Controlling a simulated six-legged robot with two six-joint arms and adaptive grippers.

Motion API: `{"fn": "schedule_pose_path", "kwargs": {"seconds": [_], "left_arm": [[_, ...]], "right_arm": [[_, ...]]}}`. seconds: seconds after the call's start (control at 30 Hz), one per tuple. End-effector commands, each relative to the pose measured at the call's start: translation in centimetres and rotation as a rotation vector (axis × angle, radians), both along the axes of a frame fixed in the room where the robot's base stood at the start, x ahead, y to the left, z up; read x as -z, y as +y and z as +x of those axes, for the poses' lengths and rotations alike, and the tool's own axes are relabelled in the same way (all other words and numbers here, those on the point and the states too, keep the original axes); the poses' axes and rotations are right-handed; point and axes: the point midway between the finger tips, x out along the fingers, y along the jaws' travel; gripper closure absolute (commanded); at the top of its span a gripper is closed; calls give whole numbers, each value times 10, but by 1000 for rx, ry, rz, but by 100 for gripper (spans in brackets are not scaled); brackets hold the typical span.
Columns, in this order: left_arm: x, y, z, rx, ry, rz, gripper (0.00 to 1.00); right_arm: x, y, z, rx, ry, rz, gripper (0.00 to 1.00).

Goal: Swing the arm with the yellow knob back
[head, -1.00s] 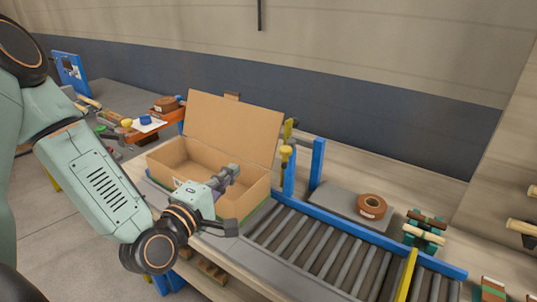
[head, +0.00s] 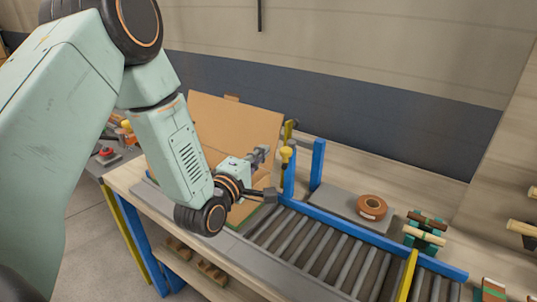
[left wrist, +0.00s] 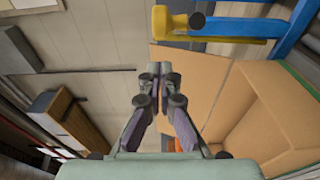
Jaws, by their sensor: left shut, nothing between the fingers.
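The yellow knob (head: 285,153) sits at the end of a yellow arm on a blue post (head: 289,178) beside the conveyor. In the left wrist view the yellow arm with its knob (left wrist: 160,18) shows near the top, with a blue frame (left wrist: 290,30) to its right. My left gripper (head: 264,151) is shut and empty, a little left of the knob and apart from it. In the left wrist view the gripper (left wrist: 159,70) points up the picture, with the yellow knob beyond its tips. My right gripper is not in view.
An open cardboard box (head: 235,125) stands behind my left gripper, its flap raised. A roller conveyor (head: 310,245) runs to the right, with a second blue post (head: 317,163). A tape roll (head: 371,207) lies on a grey plate (head: 345,207) behind it.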

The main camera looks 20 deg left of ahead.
Motion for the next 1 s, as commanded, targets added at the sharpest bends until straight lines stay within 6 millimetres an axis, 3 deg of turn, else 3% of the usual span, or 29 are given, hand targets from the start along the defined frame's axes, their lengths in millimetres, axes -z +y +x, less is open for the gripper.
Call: {"fn": "schedule_pose_path", "kwargs": {"seconds": [0.3, 1.0], "left_arm": [[0, -18, 3, 1, 0, 2, 100], [0, -19, 5, -6, 0, 1, 100]], "right_arm": [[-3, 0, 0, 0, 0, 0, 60], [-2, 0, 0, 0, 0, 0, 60]]}}
